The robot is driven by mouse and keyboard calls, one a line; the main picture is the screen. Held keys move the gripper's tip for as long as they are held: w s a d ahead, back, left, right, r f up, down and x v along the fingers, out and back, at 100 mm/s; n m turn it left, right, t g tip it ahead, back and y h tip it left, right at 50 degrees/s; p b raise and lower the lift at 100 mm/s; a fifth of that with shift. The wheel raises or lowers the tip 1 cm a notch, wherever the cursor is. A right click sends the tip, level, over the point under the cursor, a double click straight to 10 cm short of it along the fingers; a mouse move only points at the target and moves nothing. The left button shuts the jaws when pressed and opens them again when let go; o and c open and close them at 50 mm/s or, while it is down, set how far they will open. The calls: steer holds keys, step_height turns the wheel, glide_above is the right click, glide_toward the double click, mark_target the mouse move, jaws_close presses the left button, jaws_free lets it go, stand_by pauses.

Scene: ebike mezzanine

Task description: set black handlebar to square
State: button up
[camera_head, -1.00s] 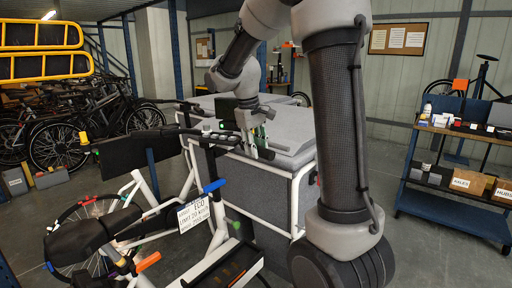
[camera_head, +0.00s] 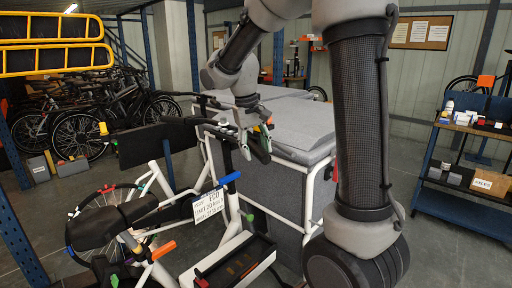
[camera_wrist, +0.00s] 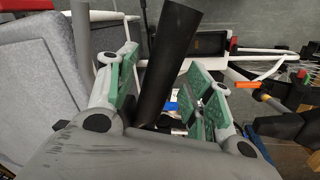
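The black handlebar (camera_head: 209,123) is on a white cargo bike (camera_head: 232,243), left of its grey box. It appears turned at an angle to the frame; the exact angle is hard to judge. My gripper (camera_head: 257,146) is at the right end of the handlebar, fingers pointing down. In the wrist view my gripper (camera_wrist: 166,88) has its green-padded fingers spread, with a black tube, which looks like the handlebar grip (camera_wrist: 170,52), between them. Gaps show on both sides of the tube, more clearly on the right. The tube's lower end is hidden behind the gripper body.
The grey cargo box (camera_head: 300,140) stands right beside my gripper. A white sign (camera_head: 209,205) and black saddle (camera_head: 105,222) are on the bike. A blue shelf (camera_head: 462,210) is at right, with open floor before it. Parked bikes (camera_head: 80,130) stand behind left.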

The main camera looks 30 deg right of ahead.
step_height(320, 180, up, 12)
steer(key=a, duration=0.2)
steer(key=shift+a, duration=0.2)
steer(key=shift+f, duration=0.1)
stand_by(0.5)
steer(key=s+d+f+t+y, duration=0.1)
steer(key=s+d+f+t, duration=0.1)
steer(key=s, duration=0.9)
steer(key=s+d+f+t+y, duration=0.1)
steer(key=s+f, duration=0.4)
steer(key=s, duration=0.7)
steer(key=shift+s+d+n+t, duration=0.2)
steer(key=shift+d+n+t, duration=0.1)
steer(key=shift+d+t, duration=0.35)
steer(key=shift+c, duration=0.2)
